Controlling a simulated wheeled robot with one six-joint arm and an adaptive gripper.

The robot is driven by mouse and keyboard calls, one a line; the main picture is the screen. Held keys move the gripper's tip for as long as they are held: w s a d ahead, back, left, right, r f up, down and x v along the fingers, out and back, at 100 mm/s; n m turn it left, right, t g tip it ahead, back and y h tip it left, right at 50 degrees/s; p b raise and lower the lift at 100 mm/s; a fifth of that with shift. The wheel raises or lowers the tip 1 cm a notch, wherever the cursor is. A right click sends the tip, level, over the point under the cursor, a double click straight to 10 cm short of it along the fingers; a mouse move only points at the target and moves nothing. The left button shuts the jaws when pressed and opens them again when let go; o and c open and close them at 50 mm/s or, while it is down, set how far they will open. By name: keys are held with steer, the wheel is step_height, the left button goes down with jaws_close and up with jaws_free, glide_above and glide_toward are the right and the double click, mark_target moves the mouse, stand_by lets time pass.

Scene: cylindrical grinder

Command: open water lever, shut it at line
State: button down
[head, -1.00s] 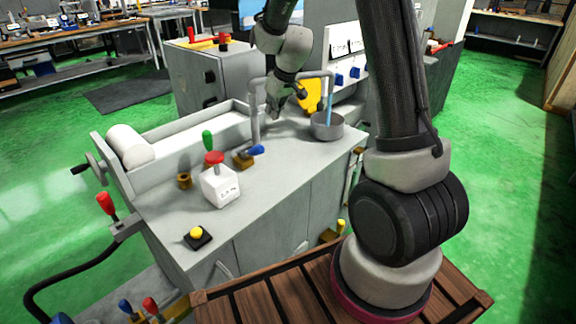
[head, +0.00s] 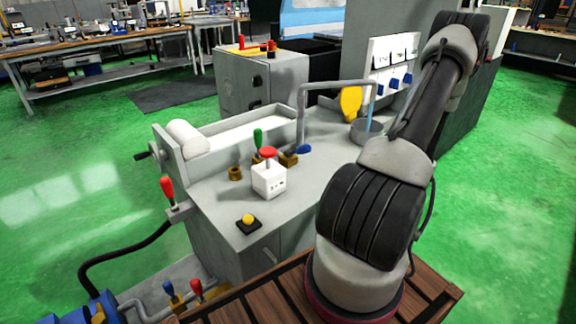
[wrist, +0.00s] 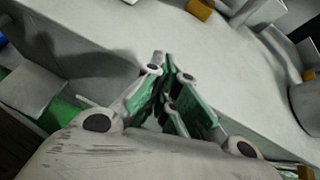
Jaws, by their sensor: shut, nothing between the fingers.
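A bent grey pipe (head: 302,112) stands on the grey bench, with a small blue lever (head: 304,150) at its foot. Its spout reaches right over a round grey pan (head: 366,132). A light-blue vertical streak (head: 372,104), which looks like water, hangs from the spout into the pan. The level and any line inside the pan are not visible. In the wrist view my gripper (wrist: 163,66) is shut and empty, with its green-sided fingers together over the bench. The gripper is not visible in the head view. A grey rounded form at the right edge of the wrist view may be the pan.
A white box with a red button (head: 268,176), a green-handled lever (head: 258,138) and a yellow button (head: 248,221) are on the bench. A red-handled lever (head: 168,192) is at its left end. A white panel with blue switches (head: 390,66) stands behind. Green floor is clear at left.

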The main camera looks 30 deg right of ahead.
mark_target(297, 151)
steer(key=w+m, duration=0.1)
steer(key=w, duration=0.3)
steer(key=w+m+t+h, duration=0.1)
steer(key=w, duration=0.3)
steer(key=w+m+t, duration=0.1)
steer(key=w, duration=0.3)
steer(key=shift+w+a+f, duration=0.1)
steer(key=shift+w+f, duration=0.15)
steer(key=shift+w+a+r, duration=0.1)
steer(key=shift+w+r, duration=1.3)
steer(key=shift+r, duration=0.15)
steer(key=shift+r+h, duration=0.15)
steer(key=shift+h, duration=0.15)
